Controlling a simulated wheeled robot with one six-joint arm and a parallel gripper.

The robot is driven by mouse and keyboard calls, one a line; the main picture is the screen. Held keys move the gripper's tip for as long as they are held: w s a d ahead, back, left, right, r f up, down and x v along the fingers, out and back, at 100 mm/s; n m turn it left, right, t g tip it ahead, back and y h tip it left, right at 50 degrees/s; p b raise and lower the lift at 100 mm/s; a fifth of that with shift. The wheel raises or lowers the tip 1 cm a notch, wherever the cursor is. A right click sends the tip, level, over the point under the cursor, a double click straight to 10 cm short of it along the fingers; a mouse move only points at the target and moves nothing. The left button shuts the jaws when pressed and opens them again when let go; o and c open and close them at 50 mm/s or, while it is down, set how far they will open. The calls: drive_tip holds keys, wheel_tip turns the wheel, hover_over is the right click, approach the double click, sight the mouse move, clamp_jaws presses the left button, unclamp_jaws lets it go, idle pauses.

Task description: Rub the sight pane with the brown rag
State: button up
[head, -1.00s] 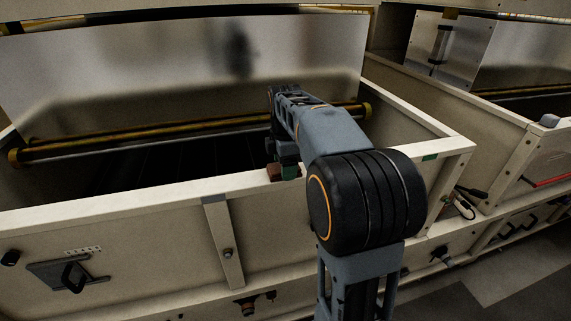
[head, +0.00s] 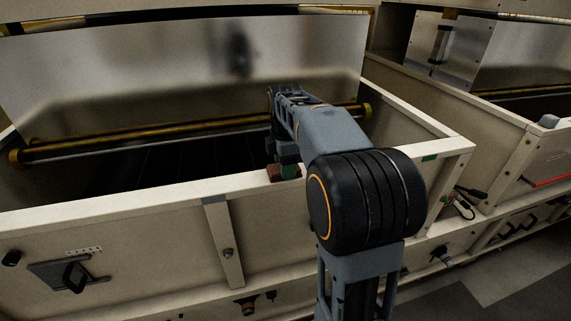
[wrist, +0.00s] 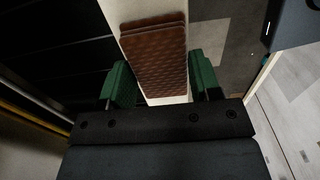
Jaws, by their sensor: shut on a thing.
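The brown rag (wrist: 155,58) is a folded, patterned pad in the wrist view. It lies over the cream rim (wrist: 138,10) of the hopper, between the green fingers of my gripper (wrist: 160,82). The fingers are shut on it. In the head view, a small brown part of the rag (head: 273,172) shows at the front rim beside the green fingers of my gripper (head: 288,170). My arm hides part of this area. I cannot tell for sure which surface is the sight pane.
The hopper's front wall (head: 120,215) stands before me, with a dark interior (head: 170,160) behind it. A yellow-ended roller (head: 150,138) crosses below a smudged metal sheet (head: 180,60). A second hopper (head: 440,100) stands at right. Floor (head: 500,275) shows at lower right.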

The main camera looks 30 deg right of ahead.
wheel_tip(320, 180, up, 6)
drive_tip(key=p, duration=0.5)
drive_tip(key=shift+r+p, duration=0.1)
drive_tip(key=shift+p, duration=0.2)
idle(0.5)
